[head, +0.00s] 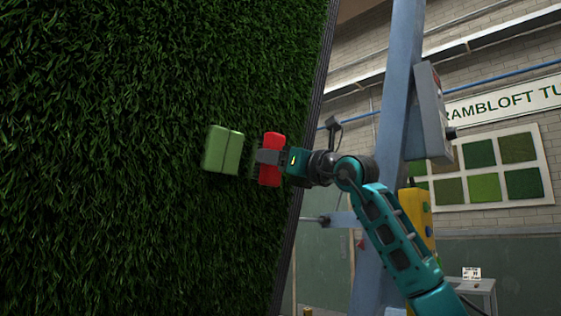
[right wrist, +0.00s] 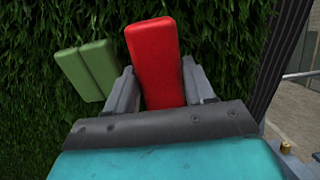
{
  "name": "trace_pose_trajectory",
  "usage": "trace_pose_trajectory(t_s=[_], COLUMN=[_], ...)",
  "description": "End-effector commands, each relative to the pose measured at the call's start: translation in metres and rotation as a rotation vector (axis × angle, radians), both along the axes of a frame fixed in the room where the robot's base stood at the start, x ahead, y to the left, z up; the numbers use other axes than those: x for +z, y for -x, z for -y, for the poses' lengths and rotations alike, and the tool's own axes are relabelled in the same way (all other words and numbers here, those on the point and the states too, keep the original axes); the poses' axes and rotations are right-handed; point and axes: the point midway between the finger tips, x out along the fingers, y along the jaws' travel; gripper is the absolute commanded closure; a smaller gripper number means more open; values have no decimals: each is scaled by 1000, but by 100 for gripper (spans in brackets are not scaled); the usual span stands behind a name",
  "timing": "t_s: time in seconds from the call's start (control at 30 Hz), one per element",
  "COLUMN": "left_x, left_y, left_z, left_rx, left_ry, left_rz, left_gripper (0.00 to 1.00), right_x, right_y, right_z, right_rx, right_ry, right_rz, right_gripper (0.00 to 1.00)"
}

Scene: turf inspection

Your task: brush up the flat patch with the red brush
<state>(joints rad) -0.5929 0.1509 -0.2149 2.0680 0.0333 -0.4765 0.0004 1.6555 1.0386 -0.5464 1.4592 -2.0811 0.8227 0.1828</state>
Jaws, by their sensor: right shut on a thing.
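My right gripper (head: 268,157) is shut on the red brush (head: 272,142), a rounded red block held upright in front of the turf wall. In the right wrist view the red brush (right wrist: 154,55) stands between the two grey fingers. Bristles show faintly on its left side in the head view, close to the turf; I cannot tell whether they touch it. A light green block (head: 222,150) with a seam sits against the turf just left of the brush; it also shows in the right wrist view (right wrist: 86,70). I cannot make out a flat patch. My left gripper is not in view.
The upright turf (head: 110,220) fills the left half, with a dark edge strip (head: 306,150) on its right. A blue-grey post (head: 396,90) with a grey box (head: 428,115) stands right of it. A yellow device (head: 416,212) is behind my right arm.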

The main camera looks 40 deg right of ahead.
Motion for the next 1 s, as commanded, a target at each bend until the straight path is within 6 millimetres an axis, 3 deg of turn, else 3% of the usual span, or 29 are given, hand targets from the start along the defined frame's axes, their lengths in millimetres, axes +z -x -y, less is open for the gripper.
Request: trace_pose_trajectory(t_s=[1.0], left_x=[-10], left_y=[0], left_z=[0], left_rx=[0], left_ry=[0], left_rz=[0], left_gripper=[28], right_x=[0], right_y=[3], right_z=[-41], right_rx=[3], right_ry=[1], right_rz=[1], right_gripper=[73])
